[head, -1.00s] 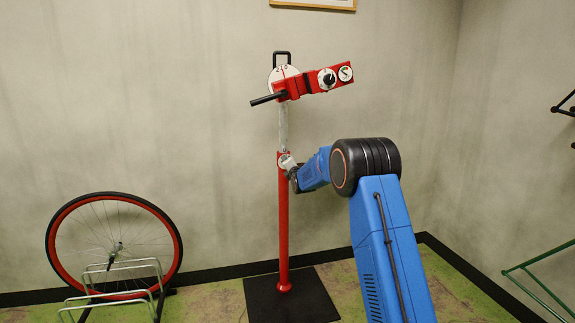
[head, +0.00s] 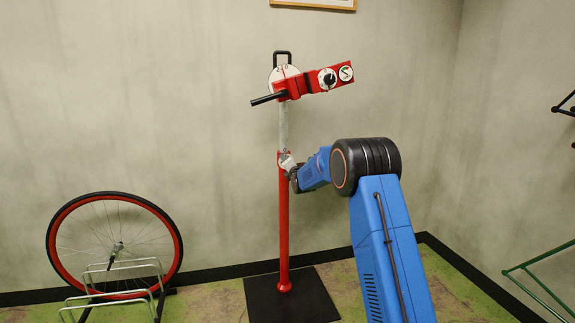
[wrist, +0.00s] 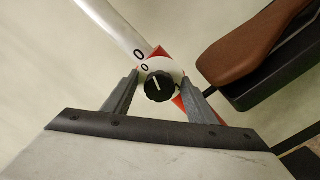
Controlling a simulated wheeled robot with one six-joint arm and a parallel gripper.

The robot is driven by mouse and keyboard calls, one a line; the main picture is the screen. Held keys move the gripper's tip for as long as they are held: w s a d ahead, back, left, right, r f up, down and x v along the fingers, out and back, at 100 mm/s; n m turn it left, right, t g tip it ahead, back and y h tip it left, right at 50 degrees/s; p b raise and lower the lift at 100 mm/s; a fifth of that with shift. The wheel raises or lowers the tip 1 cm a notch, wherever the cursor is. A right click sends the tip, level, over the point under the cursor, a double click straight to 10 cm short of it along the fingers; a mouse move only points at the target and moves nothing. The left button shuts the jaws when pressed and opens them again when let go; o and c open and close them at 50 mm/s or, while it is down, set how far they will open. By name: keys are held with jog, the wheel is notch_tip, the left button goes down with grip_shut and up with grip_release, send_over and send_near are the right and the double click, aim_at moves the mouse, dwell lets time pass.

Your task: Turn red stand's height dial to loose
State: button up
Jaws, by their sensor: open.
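The red stand (head: 283,225) rises from a black base plate, with a pale inner tube (head: 283,130) above its red post. In the wrist view, the height dial (wrist: 159,87) is a black ribbed knob with a white pointer line on a white round face. The line points up and slightly left. My gripper (wrist: 160,94) is open, with one finger on either side of the dial. I cannot tell whether the fingers touch it. In the head view, my gripper (head: 287,163) is at the top of the red post, and the dial is hidden or too small to make out.
The stand's red clamp head (head: 318,80) has further dials and a black handle. A red-rimmed wheel (head: 115,245) stands in a metal rack at left. A brown saddle (wrist: 245,45) shows at upper right in the wrist view. Green tubing (head: 540,265) is at far right.

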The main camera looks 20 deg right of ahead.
jog(key=s, duration=1.7)
jog(key=shift+s, duration=0.2)
jog(key=s+a+r+m+g, duration=0.1)
jog(key=s+m+g, duration=0.35)
jog(key=s, duration=1.05)
jog(key=s+a+r+m+g, duration=0.1)
jog(key=s+m+g, duration=0.1)
jog(key=s+m, duration=0.9)
jog(key=s+f+m+g, duration=0.2)
jog(key=s+f+m, duration=0.1)
jog(key=s, duration=1)
jog(key=s+f+m+g, duration=0.2)
jog(key=s+f+m, duration=0.1)
jog(key=s, duration=1)
jog(key=s+a+f+m+g, duration=0.1)
jog(key=s+f+m+g, duration=0.1)
jog(key=s, duration=1.1)
jog(key=shift+s+f+m+g, duration=0.35)
jog(key=shift+f+m, duration=0.35)
jog(key=shift+m, duration=0.35)
